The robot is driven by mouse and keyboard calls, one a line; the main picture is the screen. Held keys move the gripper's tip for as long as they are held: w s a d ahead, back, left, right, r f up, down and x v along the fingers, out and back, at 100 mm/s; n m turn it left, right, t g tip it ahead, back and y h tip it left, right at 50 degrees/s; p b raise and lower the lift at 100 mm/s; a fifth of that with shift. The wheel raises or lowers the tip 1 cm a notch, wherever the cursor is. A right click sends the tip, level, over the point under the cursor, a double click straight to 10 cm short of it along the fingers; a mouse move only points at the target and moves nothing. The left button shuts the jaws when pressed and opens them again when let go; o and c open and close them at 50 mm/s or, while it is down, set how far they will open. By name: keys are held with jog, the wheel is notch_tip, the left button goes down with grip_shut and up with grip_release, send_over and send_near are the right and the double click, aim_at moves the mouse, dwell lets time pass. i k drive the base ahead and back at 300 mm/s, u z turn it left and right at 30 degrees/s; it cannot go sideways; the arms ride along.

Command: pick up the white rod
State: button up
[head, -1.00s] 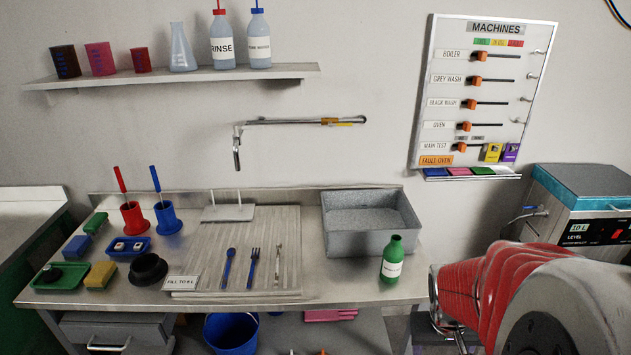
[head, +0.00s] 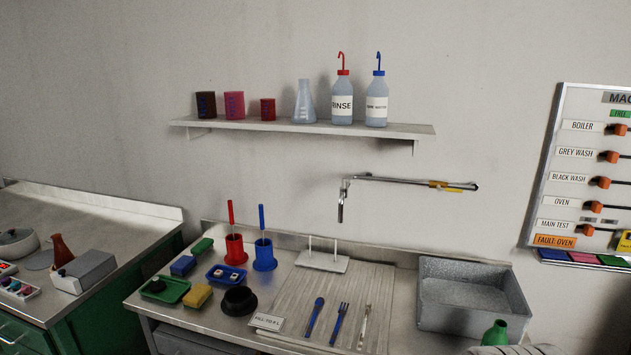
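I cannot pick out a loose white rod for certain. A pale stand (head: 322,263) with two thin white upright pegs is at the back of the drainboard in the head view. A slim silver-white tool (head: 364,327) lies on the drainboard, right of a blue fork (head: 341,322) and a blue spoon (head: 314,319). A red rod (head: 230,213) stands in a red cup (head: 235,250), and a blue rod (head: 262,218) in a blue cup (head: 264,256). My gripper is out of view; only a sliver of my arm shows at the bottom right.
A wall shelf (head: 300,127) holds bottles and beakers. A wall tap (head: 408,182) overhangs the drainboard.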

aim_at(368, 305)
jog(key=z, duration=0.05)
jog(key=k, duration=0.65)
jog(key=u, duration=0.45)
jog(key=i, duration=1.55)
jog(key=z, duration=0.45)
